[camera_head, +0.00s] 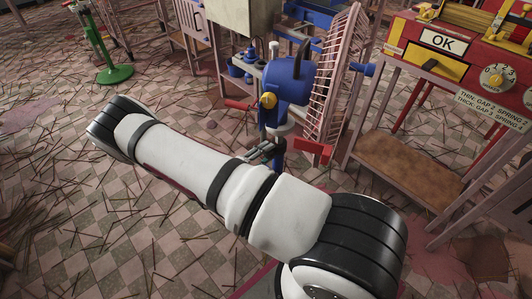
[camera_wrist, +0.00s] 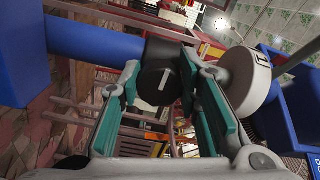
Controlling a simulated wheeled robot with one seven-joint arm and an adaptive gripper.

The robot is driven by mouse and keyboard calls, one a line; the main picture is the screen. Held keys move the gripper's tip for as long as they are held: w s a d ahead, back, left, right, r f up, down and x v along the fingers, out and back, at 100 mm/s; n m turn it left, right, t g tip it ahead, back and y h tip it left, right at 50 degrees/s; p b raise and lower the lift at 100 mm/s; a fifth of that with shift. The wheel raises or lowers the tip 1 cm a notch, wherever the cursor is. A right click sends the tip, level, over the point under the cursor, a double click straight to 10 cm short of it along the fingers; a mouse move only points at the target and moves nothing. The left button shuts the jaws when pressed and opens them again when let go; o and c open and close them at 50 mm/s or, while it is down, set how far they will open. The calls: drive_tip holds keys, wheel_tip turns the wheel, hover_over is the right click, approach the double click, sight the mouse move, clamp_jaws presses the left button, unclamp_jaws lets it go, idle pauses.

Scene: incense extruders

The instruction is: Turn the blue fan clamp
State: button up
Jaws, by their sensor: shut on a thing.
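The blue fan (camera_head: 287,82) stands on a post in the middle of the head view, with a yellow hub and a pink wire cage at its right. In the wrist view a black round knob (camera_wrist: 161,82) with a white pointer mark sits at the end of a blue tube (camera_wrist: 95,41). It appears to be the fan's clamp. My gripper (camera_wrist: 159,70) has its teal-padded fingers on either side of this knob, shut on it. In the head view my gripper (camera_head: 264,151) is just below the fan body; the knob cannot be made out there.
A white round dial (camera_wrist: 245,82) and blue surfaces lie close right of the fingers. A red machine (camera_head: 470,55) with an OK sign stands at the right on a pink-legged table. A green stand (camera_head: 114,73) is at the back left. Straw-strewn tiles lie open at the left.

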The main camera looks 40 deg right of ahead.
drive_tip(key=shift+w+f+n, duration=0.1)
drive_tip(key=shift+n, duration=0.8)
drive_tip(key=o, duration=1.2)
drive_tip(key=shift+c, duration=0.2)
drive_tip(key=a, duration=1.2)
drive_tip(key=shift+s, duration=0.25)
